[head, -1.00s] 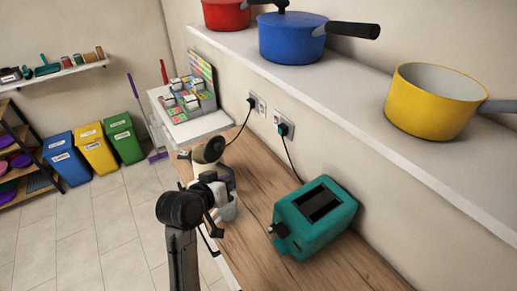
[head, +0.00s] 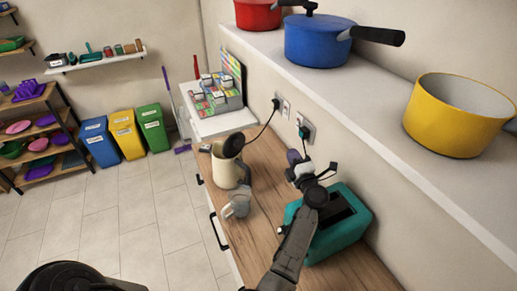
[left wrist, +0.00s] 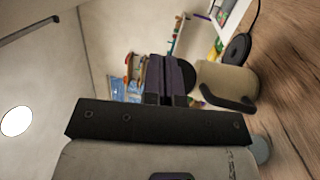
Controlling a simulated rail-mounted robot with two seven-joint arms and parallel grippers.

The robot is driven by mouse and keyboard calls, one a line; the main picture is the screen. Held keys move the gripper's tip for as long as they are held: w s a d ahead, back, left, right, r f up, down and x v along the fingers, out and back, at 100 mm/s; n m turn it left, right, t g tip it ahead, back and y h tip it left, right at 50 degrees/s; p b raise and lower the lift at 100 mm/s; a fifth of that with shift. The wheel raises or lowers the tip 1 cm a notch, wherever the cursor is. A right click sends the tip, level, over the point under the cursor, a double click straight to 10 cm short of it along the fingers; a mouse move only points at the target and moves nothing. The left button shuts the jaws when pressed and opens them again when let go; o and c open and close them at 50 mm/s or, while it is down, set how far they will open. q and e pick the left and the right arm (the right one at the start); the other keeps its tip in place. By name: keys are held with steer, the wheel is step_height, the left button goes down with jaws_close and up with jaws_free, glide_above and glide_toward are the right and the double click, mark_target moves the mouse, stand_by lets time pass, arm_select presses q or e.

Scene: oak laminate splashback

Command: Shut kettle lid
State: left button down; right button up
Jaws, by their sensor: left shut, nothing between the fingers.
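The cream kettle (head: 226,172) stands on the wooden worktop, and its round black lid (head: 234,145) is open, tilted up. In the left wrist view the kettle (left wrist: 222,84) lies beyond my fingers with its black handle (left wrist: 230,101), and part of the dark lid (left wrist: 189,88) shows beside the fingertips. My left gripper (head: 293,158) is shut and empty. It is right of the kettle, on the wall side, apart from the lid in the head view. It also shows in the left wrist view (left wrist: 166,62). My right gripper is not in view.
A grey mug (head: 237,206) stands in front of the kettle. The teal toaster (head: 346,233) is beside and partly behind my left arm. A shelf (head: 340,105) with red, blue and yellow pans overhangs on the right. A cord runs to the wall sockets.

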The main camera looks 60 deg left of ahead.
arm_select(q)
steer(key=s+a+f+n+g, duration=0.1)
steer(key=s+f+n+g, duration=0.1)
steer(key=s+n+g, duration=0.4)
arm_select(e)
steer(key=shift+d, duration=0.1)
arm_select(q)
steer(key=g+h, duration=0.1)
steer(key=g, duration=0.2)
glide_toward(238, 144)
steer(key=shift+m, duration=0.3)
steer(key=a, duration=0.5)
steer(key=s+a, duration=0.1)
steer(key=a, duration=0.1)
steer(key=shift+s+a, duration=0.1)
steer(key=shift+a, duration=0.15)
